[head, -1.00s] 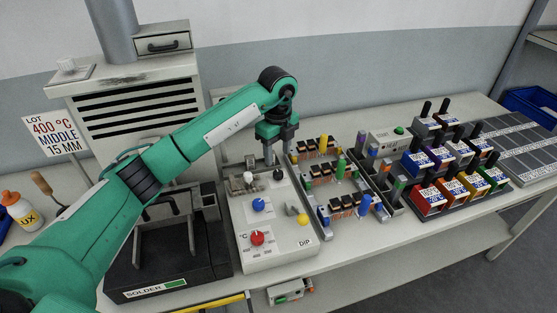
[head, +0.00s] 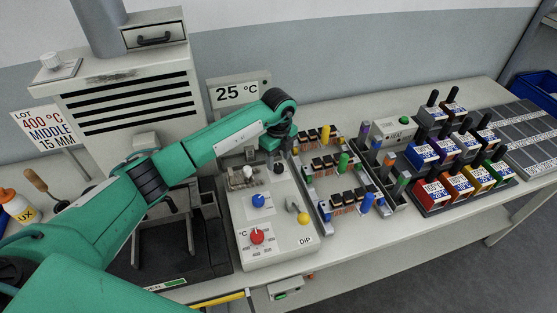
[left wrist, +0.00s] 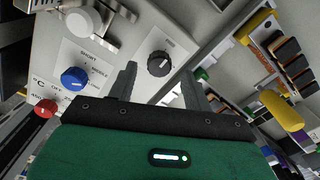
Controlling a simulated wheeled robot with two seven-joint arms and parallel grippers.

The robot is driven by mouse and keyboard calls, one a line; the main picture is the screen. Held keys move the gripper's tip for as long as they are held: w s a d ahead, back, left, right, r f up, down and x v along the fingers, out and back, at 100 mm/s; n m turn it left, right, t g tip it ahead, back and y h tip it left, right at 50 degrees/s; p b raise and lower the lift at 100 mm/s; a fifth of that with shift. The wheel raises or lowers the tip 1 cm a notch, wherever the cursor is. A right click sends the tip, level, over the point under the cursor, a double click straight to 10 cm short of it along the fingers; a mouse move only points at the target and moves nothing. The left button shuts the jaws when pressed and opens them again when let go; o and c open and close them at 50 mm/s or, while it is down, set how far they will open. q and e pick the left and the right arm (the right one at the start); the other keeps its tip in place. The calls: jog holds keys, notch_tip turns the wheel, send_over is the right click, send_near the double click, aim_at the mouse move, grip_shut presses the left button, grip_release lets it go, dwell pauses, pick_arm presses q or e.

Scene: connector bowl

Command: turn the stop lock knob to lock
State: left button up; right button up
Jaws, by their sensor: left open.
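A black round knob (head: 279,168) sits at the upper right of the white control panel (head: 282,243). In the left wrist view the black knob (left wrist: 159,63) has a pale mark on its face and small lettering beside it that I cannot read clearly. My left gripper (left wrist: 158,72) is open, its two fingers apart on either side of the knob as seen from the wrist. I cannot tell whether they reach down around it. In the head view the left gripper (head: 277,152) is just above and behind the knob, fingers partly hidden. My right gripper is not in view.
A 25 °C display (head: 238,93) stands behind.

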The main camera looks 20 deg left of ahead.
aim_at(279, 166)
pick_arm(q)
notch_tip(279, 166, down, 2)
jog(key=shift+s+d, duration=0.1)
jog(key=shift+f, duration=0.45)
jog(key=c, duration=1)
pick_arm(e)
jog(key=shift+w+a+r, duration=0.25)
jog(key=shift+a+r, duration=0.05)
